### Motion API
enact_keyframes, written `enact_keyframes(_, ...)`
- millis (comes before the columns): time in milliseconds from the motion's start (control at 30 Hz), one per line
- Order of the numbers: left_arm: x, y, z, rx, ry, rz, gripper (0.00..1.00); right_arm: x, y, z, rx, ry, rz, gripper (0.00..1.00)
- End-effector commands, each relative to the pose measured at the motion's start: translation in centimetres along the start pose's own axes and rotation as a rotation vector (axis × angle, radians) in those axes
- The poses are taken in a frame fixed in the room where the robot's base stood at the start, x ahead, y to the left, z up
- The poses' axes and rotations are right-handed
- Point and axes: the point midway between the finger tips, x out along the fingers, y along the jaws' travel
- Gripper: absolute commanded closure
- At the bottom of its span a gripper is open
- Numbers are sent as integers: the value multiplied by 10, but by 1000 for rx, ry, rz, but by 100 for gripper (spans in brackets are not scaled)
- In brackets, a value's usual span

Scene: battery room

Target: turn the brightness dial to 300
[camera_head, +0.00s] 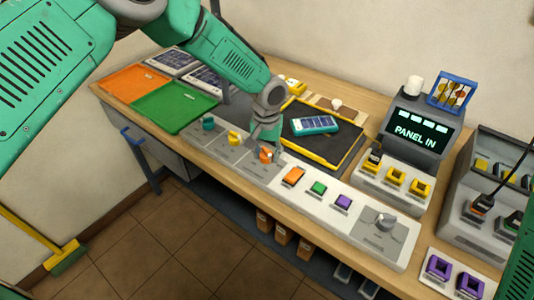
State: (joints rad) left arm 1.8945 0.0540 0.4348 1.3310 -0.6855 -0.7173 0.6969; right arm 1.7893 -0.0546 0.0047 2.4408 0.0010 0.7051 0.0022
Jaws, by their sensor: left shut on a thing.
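A pale control strip (330,205) runs along the front of the bench, with a teal knob (208,123), a yellow knob (235,137), an orange knob (265,156) and a larger grey knob (385,223). Their labels are too small to read, so I cannot tell which is the brightness dial by its writing. My left gripper (266,145) comes down from above and is shut on the orange knob, hiding part of it. My right gripper is out of view.
A phone (314,125) lies on a dark mat behind. A display reading "PANEL IN" (415,134) stands right, above yellow sockets. Orange and green trays (172,107) lie left.

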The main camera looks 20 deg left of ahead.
Motion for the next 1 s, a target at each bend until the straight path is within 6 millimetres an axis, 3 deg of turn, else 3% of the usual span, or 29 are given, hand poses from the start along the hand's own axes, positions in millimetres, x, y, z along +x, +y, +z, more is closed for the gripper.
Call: enact_keyframes(1000, -1, 0, -2, 963, 7, -1, 93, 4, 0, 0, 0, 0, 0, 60)
